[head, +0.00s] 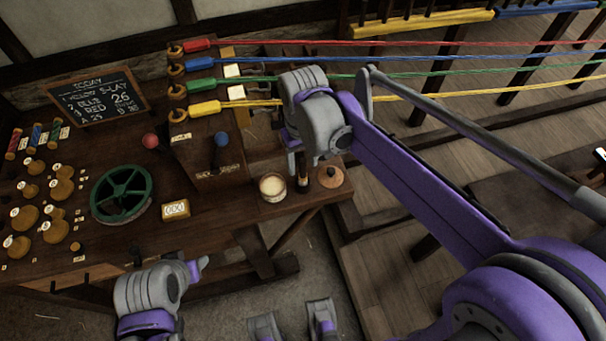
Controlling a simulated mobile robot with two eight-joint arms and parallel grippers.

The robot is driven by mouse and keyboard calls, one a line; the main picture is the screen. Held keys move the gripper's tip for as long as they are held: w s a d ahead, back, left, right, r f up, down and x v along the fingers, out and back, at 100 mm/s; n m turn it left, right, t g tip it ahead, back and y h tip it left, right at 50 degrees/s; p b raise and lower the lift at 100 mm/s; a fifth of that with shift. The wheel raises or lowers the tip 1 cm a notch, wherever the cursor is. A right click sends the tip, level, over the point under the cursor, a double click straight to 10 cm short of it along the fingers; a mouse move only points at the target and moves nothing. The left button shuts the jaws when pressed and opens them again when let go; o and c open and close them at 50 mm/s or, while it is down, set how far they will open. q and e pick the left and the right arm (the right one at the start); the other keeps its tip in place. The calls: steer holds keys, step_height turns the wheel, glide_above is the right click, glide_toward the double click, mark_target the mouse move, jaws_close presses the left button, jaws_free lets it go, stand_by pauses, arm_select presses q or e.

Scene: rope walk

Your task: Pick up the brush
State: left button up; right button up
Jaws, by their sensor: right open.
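My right gripper (313,172) reaches in from the right and points down over the front right corner of the dark wooden bench (225,215). Its jaws are open. A small dark upright thing (329,178), which may be the brush, shows at the right fingertip, in front of a round wooden lid (334,177). The gripper hides part of it, and I cannot tell whether they touch. A jar of cream-coloured stuff (272,187) stands just left of the fingers. My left gripper (201,266) is low, in front of the bench; its jaws are not clear.
Red, blue, green and yellow ropes (440,58) stretch right from a hook post. Open floor lies right of the bench.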

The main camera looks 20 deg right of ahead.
mark_target(303, 174)
steer(key=shift+f, duration=1.35)
jaws_close()
